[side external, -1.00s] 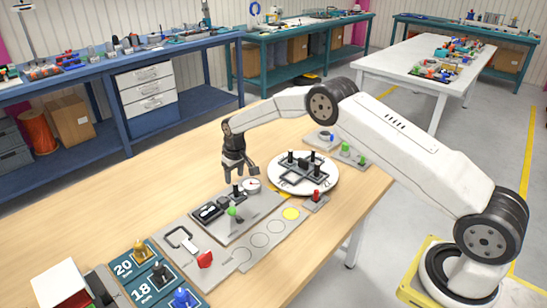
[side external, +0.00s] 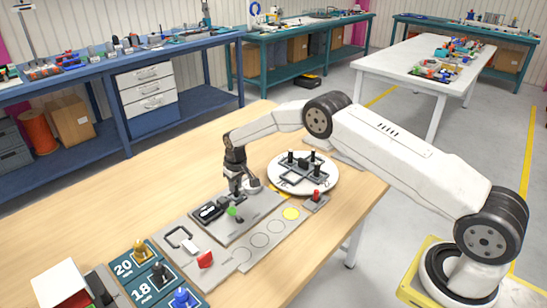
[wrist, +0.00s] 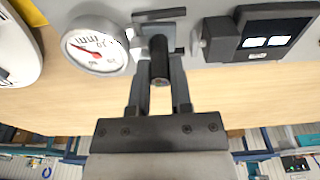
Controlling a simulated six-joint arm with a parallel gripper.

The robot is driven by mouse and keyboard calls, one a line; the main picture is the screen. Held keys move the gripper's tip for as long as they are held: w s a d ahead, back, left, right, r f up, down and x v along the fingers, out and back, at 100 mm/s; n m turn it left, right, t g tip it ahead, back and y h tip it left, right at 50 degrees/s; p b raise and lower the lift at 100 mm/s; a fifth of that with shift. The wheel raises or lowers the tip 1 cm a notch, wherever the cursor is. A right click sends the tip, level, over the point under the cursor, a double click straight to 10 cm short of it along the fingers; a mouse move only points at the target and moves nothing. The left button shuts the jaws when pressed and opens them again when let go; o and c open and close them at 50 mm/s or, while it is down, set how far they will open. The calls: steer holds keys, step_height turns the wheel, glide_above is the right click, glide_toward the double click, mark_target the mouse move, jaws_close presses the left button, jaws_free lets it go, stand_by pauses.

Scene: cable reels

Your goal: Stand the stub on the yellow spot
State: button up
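The yellow spot (side external: 291,214) is a bare disc at the right end of a row of round outlines on the grey board. My gripper (side external: 241,188) points down over the grey plate, left of the yellow spot. In the wrist view, a dark upright cylinder (wrist: 159,66), perhaps the stub, stands between my two fingers in a grey fixture beside the gauge. Gaps seem to show between the cylinder and both fingers, so the gripper looks open around it. In the side view the gripper hides most of this cylinder.
A round gauge (wrist: 95,46) stands close beside the fingers, and a black display box (wrist: 272,34) on the other side. A white turntable (side external: 331,183) with black posts is behind. A green knob (side external: 232,211) and red piece (side external: 205,260) stand nearer the camera.

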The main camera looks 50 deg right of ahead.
jaws_close()
steer(key=shift+a, duration=0.6)
steer(key=shift+r, duration=0.15)
step_height(320, 180, up, 7)
steer(key=shift+r, duration=0.15)
stand_by(0.6)
steer(key=shift+s, duration=0.1)
